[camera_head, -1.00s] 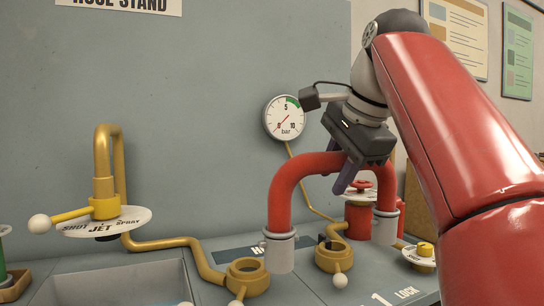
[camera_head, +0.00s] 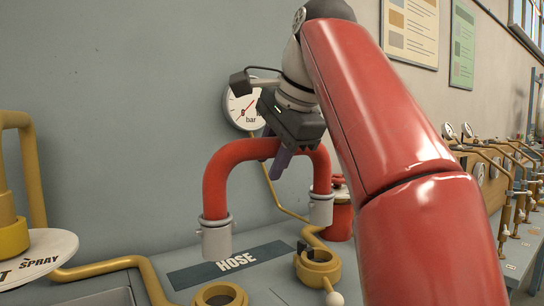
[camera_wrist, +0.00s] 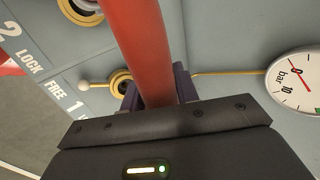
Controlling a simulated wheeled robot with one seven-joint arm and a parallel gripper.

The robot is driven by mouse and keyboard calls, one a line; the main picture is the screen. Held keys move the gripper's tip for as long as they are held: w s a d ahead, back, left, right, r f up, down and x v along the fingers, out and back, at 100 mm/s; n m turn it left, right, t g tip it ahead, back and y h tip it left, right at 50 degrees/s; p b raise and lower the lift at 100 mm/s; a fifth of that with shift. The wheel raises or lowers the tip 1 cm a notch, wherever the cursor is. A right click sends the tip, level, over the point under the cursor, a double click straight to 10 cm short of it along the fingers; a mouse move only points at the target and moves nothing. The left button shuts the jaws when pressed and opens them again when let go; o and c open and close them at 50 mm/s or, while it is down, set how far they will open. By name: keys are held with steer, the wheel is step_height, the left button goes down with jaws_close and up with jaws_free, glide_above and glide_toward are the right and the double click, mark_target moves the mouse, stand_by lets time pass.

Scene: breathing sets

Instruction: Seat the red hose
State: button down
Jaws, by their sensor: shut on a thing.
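The red hose (camera_head: 226,162) is an arch with a grey coupling on each end, a left coupling (camera_head: 217,239) and a right coupling (camera_head: 321,209). My gripper (camera_head: 280,158) is shut on the top of the arch. Both couplings hang open end down, and the left one appears raised above the bench. Two brass sockets, a near socket (camera_head: 220,295) and a far socket (camera_head: 317,266), sit on the bench below and in front of the hose. In the wrist view the hose (camera_wrist: 146,50) runs between the purple fingers, with the brass sockets beyond it, one partly hidden.
A dark HOSE label (camera_head: 230,263) lies on the bench. A pressure gauge (camera_head: 240,108) is on the wall behind my gripper. A red valve (camera_head: 339,222) stands behind the right coupling. A white SPRAY disc (camera_head: 38,256) and brass pipework are at the left.

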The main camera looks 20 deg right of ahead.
step_height(320, 180, down, 6)
steer(key=b, duration=0.4)
steer(key=shift+r+b, duration=0.1)
steer(key=shift+b, duration=0.2)
steer(key=shift+p, duration=0.65)
stand_by(1.4)
steer(key=shift+f+b, duration=1.05)
steer(key=shift+f, duration=0.4)
steer(key=c, duration=1)
jaws_free()
steer(key=shift+o, duration=0.2)
steer(key=shift+r, duration=0.1)
